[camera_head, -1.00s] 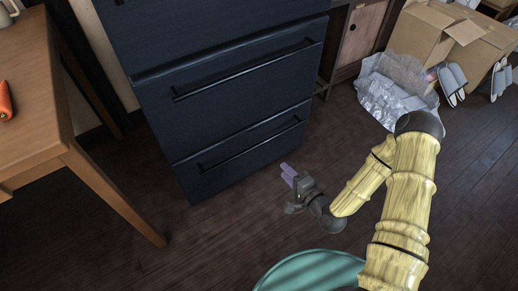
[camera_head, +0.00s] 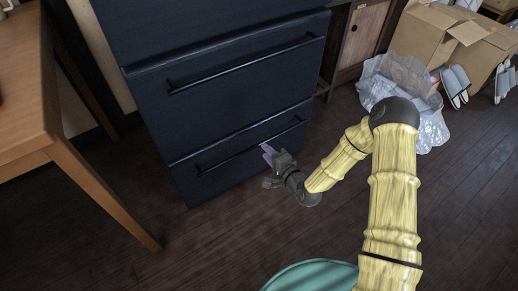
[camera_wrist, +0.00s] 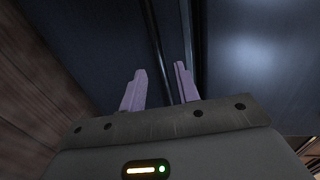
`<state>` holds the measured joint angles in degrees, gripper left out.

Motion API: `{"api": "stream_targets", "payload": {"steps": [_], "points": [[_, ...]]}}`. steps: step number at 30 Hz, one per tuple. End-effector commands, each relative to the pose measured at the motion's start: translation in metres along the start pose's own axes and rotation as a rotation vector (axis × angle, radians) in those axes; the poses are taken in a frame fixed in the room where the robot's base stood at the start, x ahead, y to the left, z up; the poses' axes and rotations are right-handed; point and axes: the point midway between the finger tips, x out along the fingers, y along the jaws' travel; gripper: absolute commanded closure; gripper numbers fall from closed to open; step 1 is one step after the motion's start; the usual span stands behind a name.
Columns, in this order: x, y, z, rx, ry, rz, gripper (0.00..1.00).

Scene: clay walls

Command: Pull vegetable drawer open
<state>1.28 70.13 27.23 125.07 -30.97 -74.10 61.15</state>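A dark blue cabinet with stacked drawers stands at the centre of the head view. Its lower drawer (camera_head: 222,183) and the drawer above it (camera_head: 225,105) look shut, each with a long dark bar handle. No label shows which is the vegetable drawer. My gripper (camera_head: 268,151) is at the lower drawer's handle (camera_head: 230,158), near its middle. In the wrist view my gripper's purple fingers (camera_wrist: 161,72) are apart, with the dark handle bar (camera_wrist: 155,42) running between them. I cannot tell whether either finger touches the bar.
A wooden table (camera_head: 32,112) stands at the left, its leg near the cabinet. Crumpled plastic wrap (camera_head: 402,80) and an open cardboard box (camera_head: 440,38) lie at the upper right. The dark wooden floor (camera_head: 220,245) before the cabinet is clear.

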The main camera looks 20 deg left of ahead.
Motion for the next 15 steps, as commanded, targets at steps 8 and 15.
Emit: {"api": "stream_targets", "payload": {"steps": [8,15], "points": [[0.048,0.003,0.001,-0.003,-0.001,-0.003,0.68],[0.060,0.000,0.000,0.000,0.000,-0.001,0.68]]}}
